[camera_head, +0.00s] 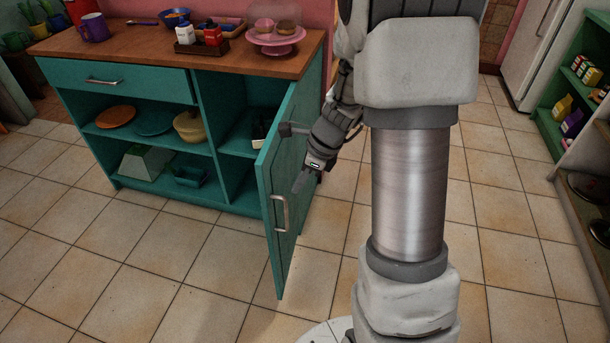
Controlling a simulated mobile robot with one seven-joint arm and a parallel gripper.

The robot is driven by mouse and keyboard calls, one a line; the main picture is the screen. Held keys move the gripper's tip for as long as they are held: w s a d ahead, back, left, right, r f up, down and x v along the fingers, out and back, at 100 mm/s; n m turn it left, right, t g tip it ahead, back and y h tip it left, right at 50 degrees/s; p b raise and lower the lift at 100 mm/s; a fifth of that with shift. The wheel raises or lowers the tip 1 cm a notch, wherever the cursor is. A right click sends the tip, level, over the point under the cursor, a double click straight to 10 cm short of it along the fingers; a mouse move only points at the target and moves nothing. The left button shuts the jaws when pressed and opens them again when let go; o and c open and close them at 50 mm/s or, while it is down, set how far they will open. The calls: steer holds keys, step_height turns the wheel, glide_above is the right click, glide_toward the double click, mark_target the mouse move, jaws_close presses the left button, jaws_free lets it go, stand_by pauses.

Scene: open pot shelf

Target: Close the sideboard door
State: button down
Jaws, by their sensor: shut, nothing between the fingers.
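The teal sideboard (85,76) stands at the left with a wooden top. Its door (285,215) stands wide open, swung out toward me from the right end of the sideboard. The door's metal handle (280,212) shows near its free edge. My gripper (300,182) is shut and empty, at the outer face of the door and above the handle. A dark grey part of it reaches left at the door's top edge. I cannot tell whether it touches the door.
Plates, a yellow pot (189,127) and boxes stand on the open shelves. A cake stand (276,37), a mug (93,27) and bottles stand on top. A green shelf (570,85) is at the right. The tiled floor before the sideboard is clear.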

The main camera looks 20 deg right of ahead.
mark_target(274, 195)
steer(key=w+a+f, duration=0.1)
steer(key=a+f+b, duration=0.1)
steer(key=shift+w+a+f, duration=0.15)
steer(key=shift+w+a, duration=0.2)
steer(key=shift+a, duration=0.05)
steer(key=shift+w+a, duration=0.45)
steer(key=shift+a, duration=0.2)
steer(key=shift+a, duration=0.1)
